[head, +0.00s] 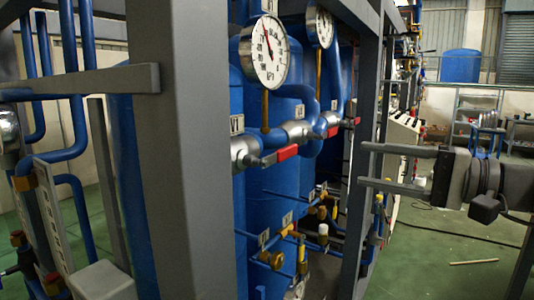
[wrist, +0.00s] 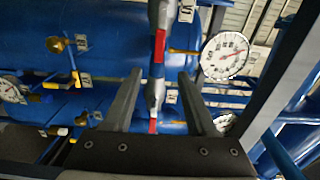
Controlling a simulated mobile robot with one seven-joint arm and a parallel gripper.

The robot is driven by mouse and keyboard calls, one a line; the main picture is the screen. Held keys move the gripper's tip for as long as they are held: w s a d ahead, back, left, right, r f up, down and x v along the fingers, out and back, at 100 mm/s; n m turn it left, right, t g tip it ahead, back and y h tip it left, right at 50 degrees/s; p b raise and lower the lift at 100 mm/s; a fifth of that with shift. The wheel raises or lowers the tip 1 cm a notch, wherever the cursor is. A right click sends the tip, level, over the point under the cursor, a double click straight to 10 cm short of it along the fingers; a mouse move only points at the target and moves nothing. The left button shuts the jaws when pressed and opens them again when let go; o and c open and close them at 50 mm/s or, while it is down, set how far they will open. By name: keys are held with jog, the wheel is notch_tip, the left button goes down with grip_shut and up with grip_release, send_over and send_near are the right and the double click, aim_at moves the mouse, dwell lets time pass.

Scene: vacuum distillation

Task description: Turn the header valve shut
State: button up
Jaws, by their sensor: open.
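Two silver valves with red lever handles sit on the blue header pipe below the gauges. The near red handle (head: 287,152) and the far red handle (head: 333,131) both lie roughly along the pipe in the head view. I cannot tell which one is the header valve. My gripper (head: 362,163) is open and empty, to the right of the valves and apart from them, beyond a grey frame post. In the wrist view my gripper (wrist: 160,75) has its fingers spread, with the pipe between them in the picture. One red handle (wrist: 160,45) shows above the fingertips, another (wrist: 153,125) lower between the fingers.
A grey frame post (head: 365,150) stands between my gripper and the valves in the head view. A thick post (head: 180,150) stands at the left. Pressure gauges (head: 265,52) rise above the pipe. Small yellow valves (head: 272,259) sit lower. Green floor (head: 455,250) is open at the right.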

aim_at(290, 153)
jog(key=p+x, duration=0.1)
jog(key=x, duration=1.5)
grip_shut()
dwell(0.8)
